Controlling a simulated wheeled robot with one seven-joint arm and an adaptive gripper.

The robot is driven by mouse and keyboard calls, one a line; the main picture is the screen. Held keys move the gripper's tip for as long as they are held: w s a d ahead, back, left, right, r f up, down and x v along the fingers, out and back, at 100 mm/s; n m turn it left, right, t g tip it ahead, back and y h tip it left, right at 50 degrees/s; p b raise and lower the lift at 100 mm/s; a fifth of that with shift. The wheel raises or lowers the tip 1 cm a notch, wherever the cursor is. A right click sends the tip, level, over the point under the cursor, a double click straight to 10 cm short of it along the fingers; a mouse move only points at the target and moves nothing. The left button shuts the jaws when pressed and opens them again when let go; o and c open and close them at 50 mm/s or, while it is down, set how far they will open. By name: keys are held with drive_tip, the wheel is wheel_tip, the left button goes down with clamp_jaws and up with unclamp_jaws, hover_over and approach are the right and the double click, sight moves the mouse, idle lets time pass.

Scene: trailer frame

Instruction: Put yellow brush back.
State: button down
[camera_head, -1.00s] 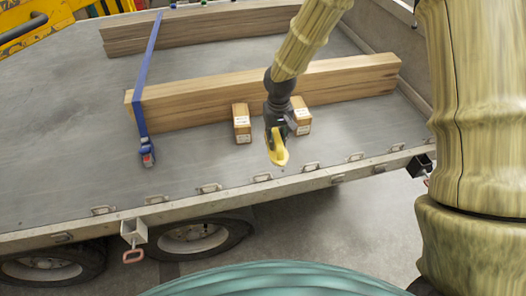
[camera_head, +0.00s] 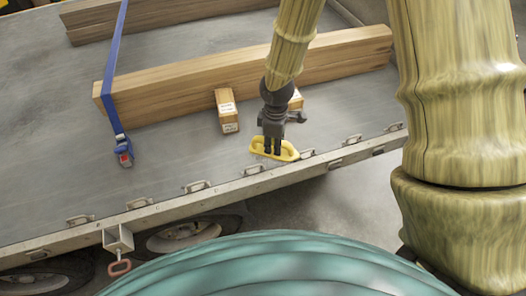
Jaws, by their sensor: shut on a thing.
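A yellow piece with a handle-like loop, which I take as the yellow brush (camera_head: 288,153), is at the tips of my gripper (camera_head: 272,150). My gripper points down and is shut on it. The brush lies across the fingers, near the front edge of the trailer bed (camera_head: 180,165). I cannot tell whether its underside touches the bed or hangs just above it. Its bristles are not visible.
A long timber beam (camera_head: 190,85) lies behind my gripper, with a blue strap (camera_head: 113,60) over its left end and a ratchet buckle (camera_head: 124,153). A small labelled wood block (camera_head: 226,110) stands left of my gripper; another block (camera_head: 296,99) is partly hidden behind it. Metal rings line the bed's edge.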

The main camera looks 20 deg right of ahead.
sight(283, 161)
drive_tip(key=s+f+n, duration=0.1)
drive_tip(key=s+f+n+b, duration=0.1)
drive_tip(key=s+n, duration=0.1)
drive_tip(key=s+d+n, duration=0.1)
drive_tip(key=s+n, duration=0.1)
drive_tip(key=shift+d+f+b, duration=0.1)
drive_tip(key=shift+f+b, duration=0.3)
drive_tip(key=shift+s+d+f+n, duration=0.15)
drive_tip(key=shift+s+n, duration=0.3)
drive_tip(key=shift+n, duration=0.35)
drive_tip(key=shift+w+a+f+p, duration=0.45)
drive_tip(key=shift+w+f+p, duration=0.4)
drive_tip(key=shift+w, duration=1.75)
drive_tip(key=shift+w+a+f+p, duration=0.4)
drive_tip(key=shift+w+f+p, duration=0.45)
drive_tip(key=shift+w, duration=1.75)
drive_tip(key=shift+w+a+f+p, duration=0.45)
drive_tip(key=shift+w+f+p, duration=0.4)
drive_tip(key=shift+w, duration=1.75)
drive_tip(key=shift+f, duration=0.1)
drive_tip(key=c, duration=1.3)
unclamp_jaws()
wheel_tip(283, 161, up, 12)
drive_tip(key=b, duration=0.2)
drive_tip(key=shift+b, duration=0.35)
